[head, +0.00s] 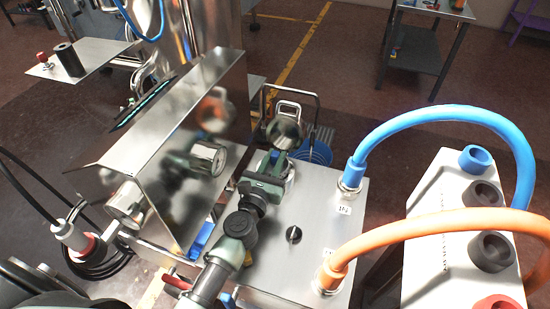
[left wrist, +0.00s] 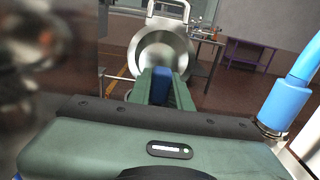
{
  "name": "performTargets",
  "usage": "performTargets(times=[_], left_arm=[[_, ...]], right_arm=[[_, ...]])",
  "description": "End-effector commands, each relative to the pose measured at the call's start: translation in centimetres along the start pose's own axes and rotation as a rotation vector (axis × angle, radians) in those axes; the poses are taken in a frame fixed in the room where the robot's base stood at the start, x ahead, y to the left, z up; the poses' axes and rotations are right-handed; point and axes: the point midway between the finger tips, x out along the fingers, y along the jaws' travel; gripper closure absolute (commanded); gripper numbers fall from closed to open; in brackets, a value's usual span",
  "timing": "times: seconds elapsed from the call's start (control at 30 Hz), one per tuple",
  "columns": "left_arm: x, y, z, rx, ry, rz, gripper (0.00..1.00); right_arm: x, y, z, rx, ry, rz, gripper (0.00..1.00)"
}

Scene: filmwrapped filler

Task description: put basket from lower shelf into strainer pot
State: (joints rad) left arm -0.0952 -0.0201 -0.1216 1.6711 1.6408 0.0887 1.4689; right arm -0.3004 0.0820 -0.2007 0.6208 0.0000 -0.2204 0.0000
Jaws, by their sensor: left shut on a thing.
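My left gripper (head: 278,165) reaches over the steel cabinet top, its fingers pointing away toward a round steel vessel. In the left wrist view its fingers (left wrist: 160,88) are closed on a small blue piece (left wrist: 161,75), which looks like the grip of the basket. The rest of the basket is hidden. The round steel vessel, apparently the strainer pot (head: 284,130), has a rectangular handle at its top. It also shows behind the fingers in the left wrist view (left wrist: 145,45). I cannot tell whether the basket touches it. My right gripper is not seen.
A blue hose (head: 430,112) and an orange hose (head: 430,224) arch to a white unit at right. The cabinet top (head: 318,210) carries a black knob. A blue ribbed object (head: 316,152) lies behind.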

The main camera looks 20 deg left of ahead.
Motion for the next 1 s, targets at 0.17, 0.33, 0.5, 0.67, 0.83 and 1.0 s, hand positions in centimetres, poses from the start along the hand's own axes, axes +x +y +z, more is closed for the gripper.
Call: performTargets(times=[0.17,0.33,0.5,0.67,0.83,1.0], left_arm=[[0.0,0.0,-0.5,0.000,-0.001,0.000,1.00],[0.0,0.0,-1.0,0.000,-0.001,0.000,1.00],[0.0,0.0,-1.4,-0.001,-0.001,0.000,1.00],[0.0,0.0,-1.8,-0.001,-0.001,0.000,1.00],[0.0,0.0,-2.3,-0.001,-0.001,0.000,1.00],[0.0,0.0,-2.9,-0.001,-0.001,0.000,1.00]], right_arm=[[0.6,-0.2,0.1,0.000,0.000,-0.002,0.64],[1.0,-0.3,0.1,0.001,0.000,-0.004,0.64],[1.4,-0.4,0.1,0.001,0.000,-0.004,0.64],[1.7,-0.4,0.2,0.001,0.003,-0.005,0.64],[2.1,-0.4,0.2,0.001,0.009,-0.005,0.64],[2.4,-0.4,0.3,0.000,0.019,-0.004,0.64]])
